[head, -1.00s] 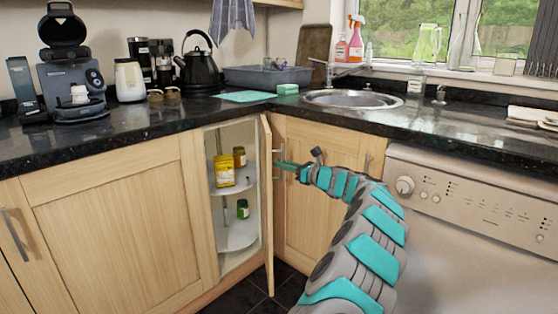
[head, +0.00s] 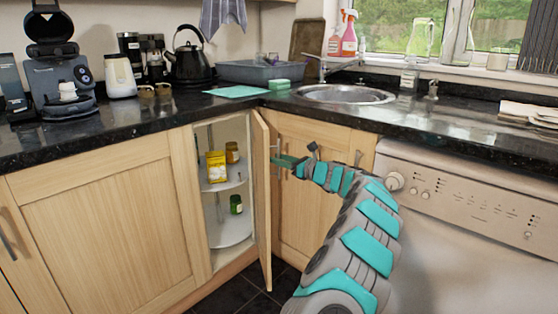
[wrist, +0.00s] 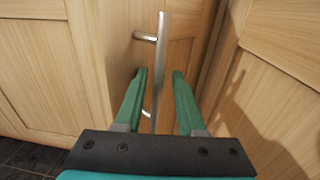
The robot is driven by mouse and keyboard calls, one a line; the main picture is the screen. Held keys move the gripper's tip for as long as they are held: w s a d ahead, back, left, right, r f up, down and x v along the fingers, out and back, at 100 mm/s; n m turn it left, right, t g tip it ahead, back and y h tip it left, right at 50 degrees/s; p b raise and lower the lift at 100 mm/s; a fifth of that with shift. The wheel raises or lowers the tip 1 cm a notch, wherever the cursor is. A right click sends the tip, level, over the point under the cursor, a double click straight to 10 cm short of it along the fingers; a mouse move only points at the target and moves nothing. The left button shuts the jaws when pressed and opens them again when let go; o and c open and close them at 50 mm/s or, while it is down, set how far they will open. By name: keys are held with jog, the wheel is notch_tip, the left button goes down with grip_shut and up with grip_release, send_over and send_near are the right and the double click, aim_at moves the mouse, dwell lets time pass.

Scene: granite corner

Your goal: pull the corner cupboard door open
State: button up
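The corner cupboard door (head: 262,200) is light wood and stands ajar, seen nearly edge-on in the head view. Its outer face (wrist: 95,60) shows in the wrist view with a vertical metal bar handle (wrist: 162,50). My gripper (head: 284,162) is at this handle, on the door's outer side. In the wrist view the two green fingers of my gripper (wrist: 160,74) are apart, with the bar running between them. A gap shows beside the bar, so they do not look closed on it. The handle is mostly hidden in the head view.
Inside the cupboard are round white shelves (head: 232,230) with a yellow packet (head: 216,167) and jars. A neighbouring cupboard front (head: 300,225) lies right behind my gripper. A dishwasher (head: 470,220) stands to the right. Dark floor tiles (head: 245,297) show below the door.

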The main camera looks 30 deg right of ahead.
jog(key=shift+o, duration=0.2)
jog(key=v, duration=0.7)
jog(key=shift+s+d+b, duration=0.2)
jog(key=shift+s+b, duration=0.15)
jog(key=shift+b, duration=0.05)
jog(key=shift+c, duration=0.3)
